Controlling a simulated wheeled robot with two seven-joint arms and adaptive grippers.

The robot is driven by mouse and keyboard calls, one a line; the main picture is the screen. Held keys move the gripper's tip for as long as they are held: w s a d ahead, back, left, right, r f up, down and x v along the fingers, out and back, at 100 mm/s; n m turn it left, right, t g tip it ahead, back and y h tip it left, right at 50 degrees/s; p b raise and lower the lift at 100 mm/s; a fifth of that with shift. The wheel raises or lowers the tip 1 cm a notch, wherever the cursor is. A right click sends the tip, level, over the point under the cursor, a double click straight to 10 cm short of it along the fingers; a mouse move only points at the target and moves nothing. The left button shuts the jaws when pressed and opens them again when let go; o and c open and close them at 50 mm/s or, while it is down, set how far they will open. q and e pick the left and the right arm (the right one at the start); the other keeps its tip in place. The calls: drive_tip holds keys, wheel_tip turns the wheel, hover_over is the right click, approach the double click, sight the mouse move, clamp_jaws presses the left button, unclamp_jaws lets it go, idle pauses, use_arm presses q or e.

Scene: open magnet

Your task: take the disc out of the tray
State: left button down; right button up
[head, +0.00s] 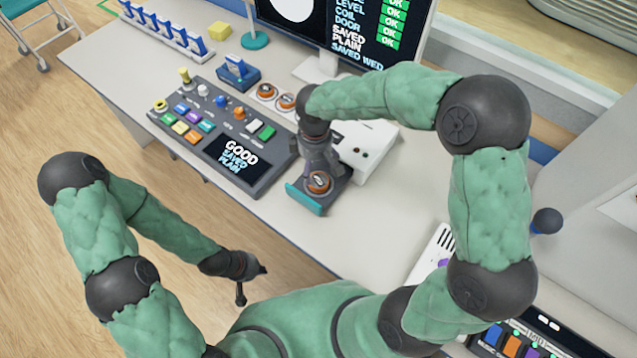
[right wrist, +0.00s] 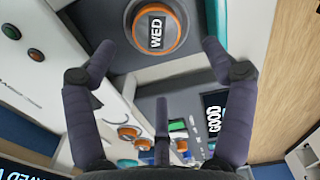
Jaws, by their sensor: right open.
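The disc (head: 319,183) is orange-brown with a dark centre and lies in the dark tray (head: 338,197), which has a teal front edge and sticks out of a white box. In the right wrist view the disc (right wrist: 156,28) shows a label reading WED, and the grey tray (right wrist: 180,72) is around it. My right gripper (head: 320,168) is over the tray, pointing down. Its fingers (right wrist: 157,48) are spread wide to either side of the disc, with nothing between them. My left gripper (head: 252,284) hangs off the table's front side, its fingers apart and empty.
The white box (head: 368,150) stands behind the tray. Left of it is a control panel (head: 225,130) whose screen reads GOOD, SAVED PLAIN. Two more orange discs (head: 277,96) sit on a stand behind the panel. A monitor (head: 345,40) stands at the back.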

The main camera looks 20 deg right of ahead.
sight(317, 180)
wheel_tip(317, 180, down, 6)
drive_tip(key=b, duration=0.2)
drive_tip(key=shift+s+d+f+b, duration=0.15)
drive_tip(key=shift+f+b, duration=0.1)
drive_tip(key=shift+b, duration=0.15)
drive_tip(key=shift+r, duration=0.1)
drive_tip(key=c, duration=1.4)
